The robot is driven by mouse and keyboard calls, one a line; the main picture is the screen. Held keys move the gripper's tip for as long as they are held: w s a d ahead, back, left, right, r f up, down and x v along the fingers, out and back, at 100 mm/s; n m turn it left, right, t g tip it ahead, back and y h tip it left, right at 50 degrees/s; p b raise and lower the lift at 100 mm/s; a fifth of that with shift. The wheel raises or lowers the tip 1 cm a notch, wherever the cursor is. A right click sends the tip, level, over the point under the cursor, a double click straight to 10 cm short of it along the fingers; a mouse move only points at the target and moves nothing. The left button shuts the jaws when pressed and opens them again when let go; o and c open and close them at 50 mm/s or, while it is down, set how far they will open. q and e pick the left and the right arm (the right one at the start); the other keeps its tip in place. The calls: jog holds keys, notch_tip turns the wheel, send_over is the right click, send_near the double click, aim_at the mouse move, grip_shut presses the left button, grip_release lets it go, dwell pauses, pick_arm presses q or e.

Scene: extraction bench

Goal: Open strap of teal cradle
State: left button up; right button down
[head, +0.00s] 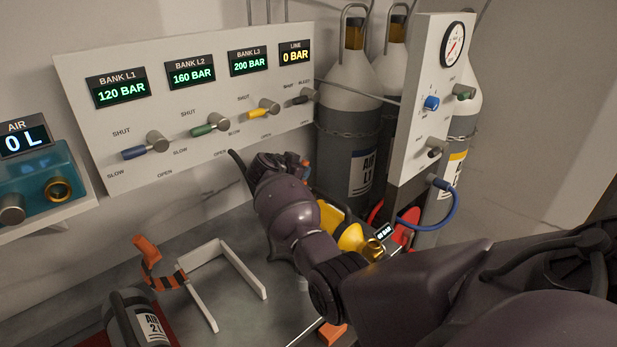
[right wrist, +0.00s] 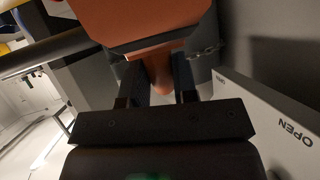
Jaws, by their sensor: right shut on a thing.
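My right arm reaches across the bench from the right in the head view, and its gripper is mostly hidden behind its own wrist. In the right wrist view my right gripper (right wrist: 160,90) is shut on the narrow stem of an orange tab (right wrist: 145,22), which is wide above the fingers. A small orange part (head: 305,168) shows beside the wrist in the head view. I cannot make out a teal cradle; my arm covers much of that area. Another orange tab on a black-and-orange strap (head: 149,250) stands up at the left. My left gripper is not in view.
A white valve panel (head: 85,75) with several levers stands behind my wrist. Grey cylinders (head: 345,115) stand to its right. A yellow cylinder (head: 347,236) lies beside my forearm. A white bracket (head: 250,270) and an AIR cylinder (head: 140,315) are at front left.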

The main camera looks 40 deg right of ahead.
jog(key=a+h+b, duration=0.1)
jog(key=a+b, duration=0.1)
jog(key=a+h+b, duration=0.2)
jog(key=a+n+t+h+b, duration=0.1)
jog(key=a+b, duration=0.1)
jog(key=b, duration=0.1)
jog(key=shift+s+a+f+h, duration=0.2)
jog(key=shift+a+f+h, duration=0.1)
jog(key=shift+f+h, duration=0.1)
jog(key=shift+a+h+b, duration=0.4)
jog(key=shift+a+b, duration=0.3)
jog(key=shift+b, duration=0.05)
pick_arm(q)
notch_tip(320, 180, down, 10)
jog(key=b, duration=0.1)
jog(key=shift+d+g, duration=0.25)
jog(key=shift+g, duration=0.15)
pick_arm(e)
jog(key=shift+s+a+r+t+h, duration=0.1)
jog(key=shift+a+r+t+h, duration=0.15)
jog(key=shift+a, duration=0.2)
jog(key=shift+s+a+t+h, duration=0.1)
jog(key=shift+a+t+h, duration=0.05)
jog(key=shift+a+h, duration=0.25)
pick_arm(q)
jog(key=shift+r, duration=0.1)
